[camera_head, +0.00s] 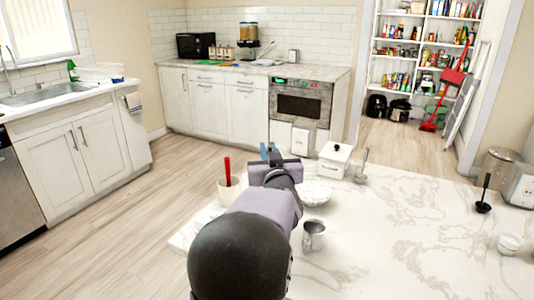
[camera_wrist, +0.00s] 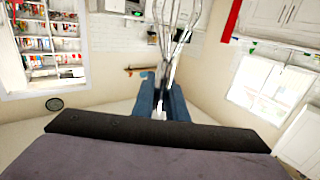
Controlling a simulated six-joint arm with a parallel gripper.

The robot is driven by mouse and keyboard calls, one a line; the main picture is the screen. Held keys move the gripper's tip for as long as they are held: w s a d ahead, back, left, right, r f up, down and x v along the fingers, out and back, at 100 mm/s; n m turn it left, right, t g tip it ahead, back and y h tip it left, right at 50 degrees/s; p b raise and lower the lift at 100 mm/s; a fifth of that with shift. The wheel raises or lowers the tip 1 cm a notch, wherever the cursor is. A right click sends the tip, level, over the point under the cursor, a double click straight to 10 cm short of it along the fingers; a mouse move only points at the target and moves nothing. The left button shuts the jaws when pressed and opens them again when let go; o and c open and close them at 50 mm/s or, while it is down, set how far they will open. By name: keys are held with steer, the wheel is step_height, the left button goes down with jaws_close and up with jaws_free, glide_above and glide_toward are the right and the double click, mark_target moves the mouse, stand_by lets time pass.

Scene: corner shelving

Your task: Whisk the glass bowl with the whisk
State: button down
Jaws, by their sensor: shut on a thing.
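My gripper (camera_head: 270,154) is above the marble counter, its blue fingers pointing away from the head camera. In the wrist view the blue fingers (camera_wrist: 167,98) are shut on the whisk (camera_wrist: 174,40), whose wire loops extend beyond the fingertips. I cannot make out the whisk in the head view. A pale round bowl (camera_head: 314,192), seemingly the glass bowl, sits on the counter just right of and below my gripper. The whisk is apart from the bowl. My arm hides some of the counter left of the bowl.
A white crock (camera_head: 228,190) with a red-handled utensil (camera_head: 227,170) stands left of my gripper. A white lidded canister (camera_head: 334,160) and a clear glass item (camera_head: 361,165) stand behind the bowl. A metal cup (camera_head: 313,236) is in front. The counter's right middle is clear.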

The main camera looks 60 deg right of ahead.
steer(key=s+d+r+p, duration=0.1)
steer(key=s+d+p, duration=0.2)
steer(key=d+p, duration=0.5)
steer(key=s+d+p, duration=0.4)
steer(key=d+p, duration=0.4)
steer(key=d, duration=0.1)
steer(key=shift+s+r, duration=0.25)
steer(key=shift+r, duration=0.1)
steer(key=shift+d+f, duration=0.1)
steer(key=shift+f, duration=0.1)
step_height(320, 180, down, 11)
steer(key=b, duration=0.8)
steer(key=shift+s, duration=0.1)
